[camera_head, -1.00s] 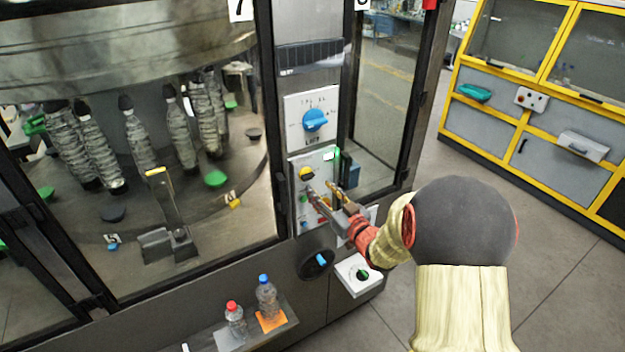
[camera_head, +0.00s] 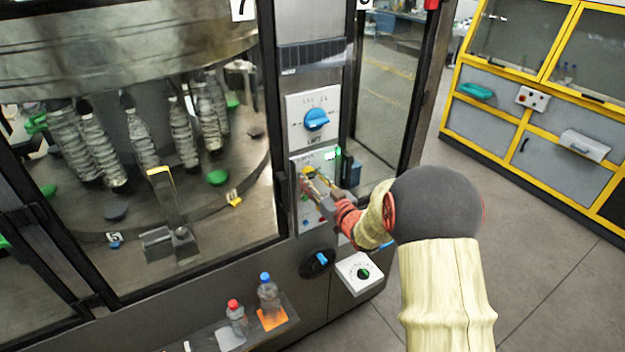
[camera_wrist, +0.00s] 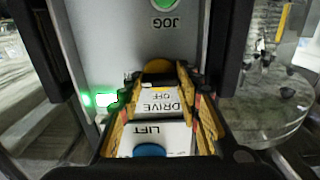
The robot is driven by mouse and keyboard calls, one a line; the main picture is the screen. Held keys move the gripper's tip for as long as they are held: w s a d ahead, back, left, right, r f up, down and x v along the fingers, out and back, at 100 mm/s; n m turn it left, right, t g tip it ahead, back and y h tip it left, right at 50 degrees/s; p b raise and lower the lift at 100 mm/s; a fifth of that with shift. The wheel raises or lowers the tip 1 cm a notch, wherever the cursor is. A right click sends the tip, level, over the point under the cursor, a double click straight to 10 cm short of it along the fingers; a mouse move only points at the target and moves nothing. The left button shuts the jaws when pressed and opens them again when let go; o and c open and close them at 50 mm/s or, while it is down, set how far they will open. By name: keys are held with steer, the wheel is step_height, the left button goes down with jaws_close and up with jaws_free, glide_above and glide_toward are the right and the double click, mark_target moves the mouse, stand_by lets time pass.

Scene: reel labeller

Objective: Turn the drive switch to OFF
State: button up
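In the head view the knob (camera_head: 308,170) is partly hidden by my gripper. My gripper (camera_wrist: 158,77) has its two fingers apart, one on each side of the knob and label. In the head view my gripper (camera_head: 314,182) reaches the lower control panel (camera_head: 301,222). I cannot tell whether the fingertips touch the knob, and its pointer direction is not readable.
A blue LIFT knob (camera_head: 316,119) is above the drive panel; it also shows in the wrist view (camera_wrist: 150,150). A green JOG control (camera_wrist: 165,4) is at the wrist view's top. A black dial (camera_head: 318,262) and white switch box (camera_head: 360,273) sit below. The floor at right is clear.

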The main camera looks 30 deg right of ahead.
steer(key=c, duration=0.5)
steer(key=shift+f+b, duration=0.15)
steer(key=shift+b, duration=0.3)
steer(key=n+b, duration=1.8)
steer(key=b, duration=0.8)
steer(key=o, duration=0.8)
steer(key=shift+o, duration=0.2)
